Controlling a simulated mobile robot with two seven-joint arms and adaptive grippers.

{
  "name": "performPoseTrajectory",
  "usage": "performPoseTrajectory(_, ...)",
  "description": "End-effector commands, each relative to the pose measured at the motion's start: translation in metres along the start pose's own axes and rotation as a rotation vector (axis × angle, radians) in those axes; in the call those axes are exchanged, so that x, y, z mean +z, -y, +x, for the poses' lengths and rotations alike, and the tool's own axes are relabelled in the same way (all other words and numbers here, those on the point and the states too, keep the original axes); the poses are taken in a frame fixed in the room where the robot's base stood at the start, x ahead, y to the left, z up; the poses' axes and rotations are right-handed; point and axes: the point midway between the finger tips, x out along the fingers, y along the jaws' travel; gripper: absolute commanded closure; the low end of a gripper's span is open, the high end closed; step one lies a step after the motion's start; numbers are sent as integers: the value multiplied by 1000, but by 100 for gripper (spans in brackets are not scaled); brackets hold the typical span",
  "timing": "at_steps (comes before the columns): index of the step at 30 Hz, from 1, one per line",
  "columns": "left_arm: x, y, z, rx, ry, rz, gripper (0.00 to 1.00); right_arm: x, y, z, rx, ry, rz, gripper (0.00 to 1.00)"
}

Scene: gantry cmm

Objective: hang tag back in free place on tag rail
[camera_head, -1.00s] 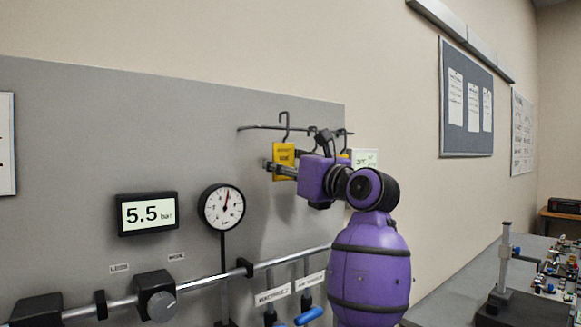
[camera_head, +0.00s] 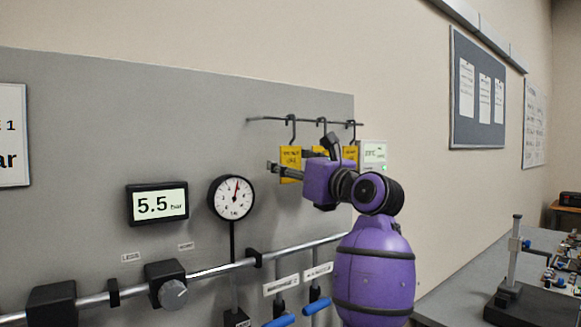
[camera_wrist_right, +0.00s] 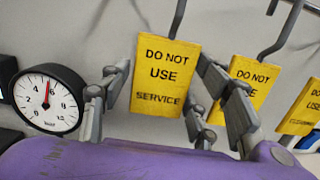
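A yellow tag (camera_head: 291,162) reading DO NOT USE SERVICE hangs by its hook at the left part of the dark tag rail (camera_head: 262,119). In the right wrist view this tag (camera_wrist_right: 165,75) faces me, slightly tilted. My right gripper (camera_head: 287,170) is around it, a finger on each side. In the right wrist view, the right gripper (camera_wrist_right: 166,68) looks open, with a narrow gap at the tag's left edge. Two other yellow tags, a middle one (camera_wrist_right: 250,88) and a right one (camera_wrist_right: 302,108), hang to its right. My left gripper is not in view.
A round gauge (camera_head: 232,197) and a 5.5 bar display (camera_head: 157,204) are on the grey panel (camera_head: 90,120) to the left. A pipe with knobs and blue handles (camera_head: 318,306) runs below. A small white-green display (camera_head: 373,153) is right of the tags.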

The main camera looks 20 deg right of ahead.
Motion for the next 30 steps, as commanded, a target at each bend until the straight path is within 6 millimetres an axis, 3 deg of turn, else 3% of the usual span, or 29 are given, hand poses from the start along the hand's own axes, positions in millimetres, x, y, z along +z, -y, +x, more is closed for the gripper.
performPoseTrajectory(14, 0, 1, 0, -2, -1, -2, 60, 0, 0, -9, -1, 1, 0, 33)
performPoseTrajectory(24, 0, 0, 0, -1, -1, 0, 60, 0, 0, -77, -2, 2, -2, 33)
performPoseTrajectory(30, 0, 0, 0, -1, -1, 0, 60, 0, 0, -109, -1, 0, 0, 33)
